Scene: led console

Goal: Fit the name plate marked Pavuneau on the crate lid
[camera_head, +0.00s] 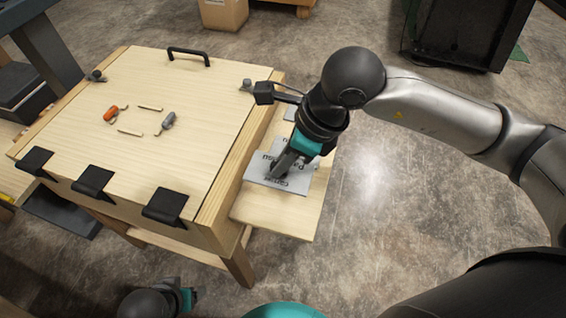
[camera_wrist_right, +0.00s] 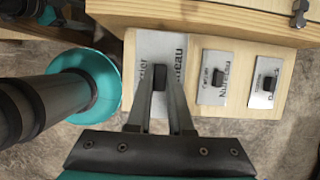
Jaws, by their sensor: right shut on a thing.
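The crate lid (camera_head: 150,85) is a pale wooden panel on top of the crate, left of centre in the head view. My right gripper (camera_head: 277,168) is over the side shelf and shut on the small dark knob of a grey name plate (camera_head: 297,184). In the right wrist view this plate (camera_wrist_right: 152,48) lies between and beyond the fingers (camera_wrist_right: 160,88). Its lettering is partly covered; an ending "eau" shows, but the full name is unreadable. I cannot tell whether it is lifted. My left gripper (camera_head: 187,297) is low in the head view, its jaws unclear.
Two other knobbed plates, a middle one (camera_wrist_right: 207,92) and an outer one (camera_wrist_right: 258,97), lie on the shelf (camera_head: 285,222).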

